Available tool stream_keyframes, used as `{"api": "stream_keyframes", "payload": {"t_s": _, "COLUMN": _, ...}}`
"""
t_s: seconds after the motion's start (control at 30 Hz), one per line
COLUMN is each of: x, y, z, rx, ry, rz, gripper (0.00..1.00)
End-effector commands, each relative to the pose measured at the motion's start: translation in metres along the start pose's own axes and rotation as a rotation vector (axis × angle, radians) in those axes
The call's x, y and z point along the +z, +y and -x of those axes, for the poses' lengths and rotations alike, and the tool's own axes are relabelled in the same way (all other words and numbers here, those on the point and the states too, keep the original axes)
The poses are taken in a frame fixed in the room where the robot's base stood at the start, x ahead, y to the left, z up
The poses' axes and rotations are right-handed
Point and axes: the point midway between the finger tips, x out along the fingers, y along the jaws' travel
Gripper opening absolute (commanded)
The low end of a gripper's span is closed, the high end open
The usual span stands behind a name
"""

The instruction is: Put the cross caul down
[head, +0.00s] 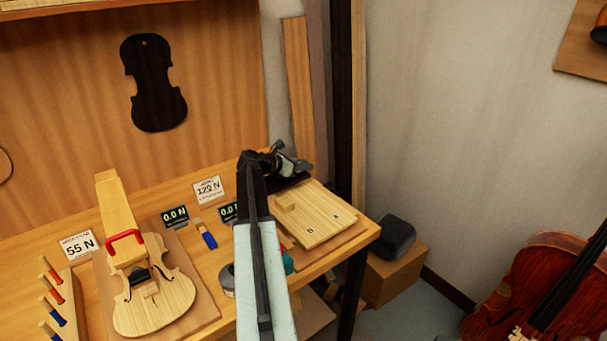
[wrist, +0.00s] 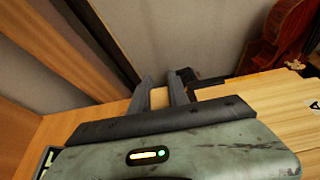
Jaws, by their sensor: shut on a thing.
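My gripper (wrist: 165,88) is shut on a pale wooden piece (wrist: 159,97), which I take to be the cross caul. Only a small part of it shows between the two dark fingers in the wrist view. In the head view my gripper (head: 285,160) is over the back right of the bench, near the back edge of a pale board (head: 322,222) marked A and B. The held piece cannot be made out there, and I cannot tell whether it touches anything.
A violin body (head: 172,302) with a red clamp (head: 125,240) lies at left on the bench. Cards and small displays (head: 175,215) stand along the back. A blue-ended tool (head: 209,240) lies mid-bench. A cello (head: 545,285) stands beyond the bench at right.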

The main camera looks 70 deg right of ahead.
Motion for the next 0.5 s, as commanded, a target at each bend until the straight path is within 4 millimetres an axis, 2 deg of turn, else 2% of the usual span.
{"api": "stream_keyframes", "payload": {"t_s": 0.03, "x": -0.002, "y": 0.006, "z": -0.006, "rx": 0.000, "ry": 0.000, "rz": 0.000, "gripper": 0.00}}
{"api": "stream_keyframes", "payload": {"t_s": 0.1, "x": -0.020, "y": 0.003, "z": -0.011, "rx": 0.000, "ry": 0.000, "rz": 0.000, "gripper": 0.00}}
{"api": "stream_keyframes", "payload": {"t_s": 0.2, "x": -0.035, "y": 0.003, "z": -0.017, "rx": 0.001, "ry": 0.000, "rz": 0.000, "gripper": 0.00}}
{"api": "stream_keyframes", "payload": {"t_s": 0.5, "x": -0.033, "y": 0.003, "z": -0.016, "rx": 0.001, "ry": 0.000, "rz": 0.001, "gripper": 0.00}}
